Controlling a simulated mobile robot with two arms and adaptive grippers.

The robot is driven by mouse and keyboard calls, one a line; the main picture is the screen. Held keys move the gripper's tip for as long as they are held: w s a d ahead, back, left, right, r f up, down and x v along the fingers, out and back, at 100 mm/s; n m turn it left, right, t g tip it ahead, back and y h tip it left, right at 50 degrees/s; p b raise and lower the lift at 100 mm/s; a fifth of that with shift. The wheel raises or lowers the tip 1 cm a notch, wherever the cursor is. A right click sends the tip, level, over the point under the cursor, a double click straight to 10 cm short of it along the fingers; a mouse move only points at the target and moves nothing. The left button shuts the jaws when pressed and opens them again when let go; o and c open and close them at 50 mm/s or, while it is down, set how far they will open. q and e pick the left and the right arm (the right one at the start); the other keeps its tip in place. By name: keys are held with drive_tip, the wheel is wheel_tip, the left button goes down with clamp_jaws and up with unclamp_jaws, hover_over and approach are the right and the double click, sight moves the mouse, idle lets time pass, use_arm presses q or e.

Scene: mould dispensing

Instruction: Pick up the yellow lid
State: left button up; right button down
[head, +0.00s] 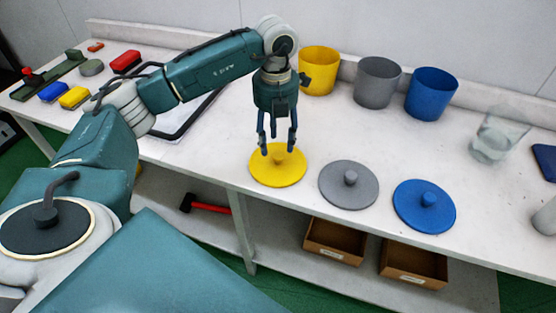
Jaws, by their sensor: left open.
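The yellow lid (277,175) lies flat on the white table near its front edge, left of a grey lid (348,187) and a blue lid (423,208). My left gripper (278,145) points down just over the yellow lid's far part, with its fingers open around or just above the knob. I cannot tell whether the fingertips touch the lid. The yellow container (319,72) stands behind, with its top open. My right gripper is not in view.
A grey container (377,82) and a blue container (431,94) stand along the back. A clear container (497,137) is at the right. Red (125,61), blue (53,92) and yellow (74,97) blocks lie at the left. Cardboard boxes (413,264) sit on the lower shelf.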

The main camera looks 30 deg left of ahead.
sight(278, 154)
use_arm(q)
drive_tip(key=shift+f+p, duration=0.3)
drive_tip(key=shift+f, duration=0.3)
drive_tip(key=f, duration=0.2)
drive_tip(key=f+p, duration=0.1)
drive_tip(key=shift+d+f, duration=0.25)
drive_tip(key=shift+f, duration=0.45)
drive_tip(key=shift+c, duration=0.5)
clamp_jaws()
